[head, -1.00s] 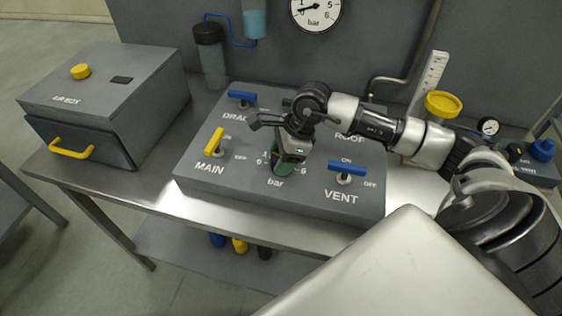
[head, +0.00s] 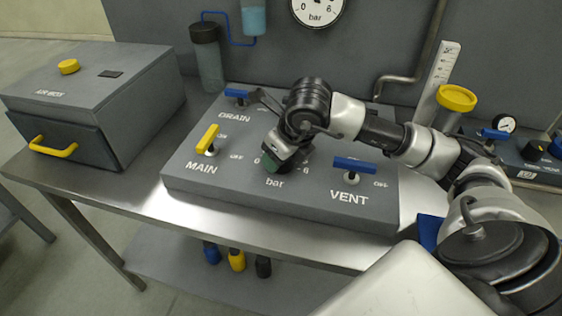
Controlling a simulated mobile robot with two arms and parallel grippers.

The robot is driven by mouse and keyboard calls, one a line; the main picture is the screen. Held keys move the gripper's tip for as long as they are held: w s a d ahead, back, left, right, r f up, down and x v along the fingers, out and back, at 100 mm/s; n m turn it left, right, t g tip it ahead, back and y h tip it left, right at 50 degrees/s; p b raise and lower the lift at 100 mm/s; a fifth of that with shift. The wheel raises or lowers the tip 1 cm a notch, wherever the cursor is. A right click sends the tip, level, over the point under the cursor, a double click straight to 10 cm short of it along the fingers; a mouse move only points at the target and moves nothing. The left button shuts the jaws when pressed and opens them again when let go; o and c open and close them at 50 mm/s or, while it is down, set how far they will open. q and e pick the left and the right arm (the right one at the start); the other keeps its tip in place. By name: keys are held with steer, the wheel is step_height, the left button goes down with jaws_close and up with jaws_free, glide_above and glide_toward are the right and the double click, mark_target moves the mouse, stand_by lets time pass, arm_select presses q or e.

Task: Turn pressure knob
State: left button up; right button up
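The arm comes in from the right. My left gripper is not in view. A round pressure gauge (head: 318,8) is cut off at the top edge.
Yellow MAIN handle (head: 207,139), blue DRAIN handle (head: 237,94) and blue VENT handle (head: 354,165) stand around the knob. A grey box (head: 95,95) with a yellow drawer handle (head: 53,147) is at left. A yellow-topped post (head: 457,97) stands at right.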

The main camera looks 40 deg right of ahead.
steer(key=shift+m+h+b, duration=0.6)
steer(key=shift+m+b, duration=0.15)
steer(key=shift+m, duration=0.75)
steer(key=o, duration=0.9)
steer(key=v, duration=1)
steer(key=shift+s+r, duration=0.25)
steer(key=shift+r, duration=0.1)
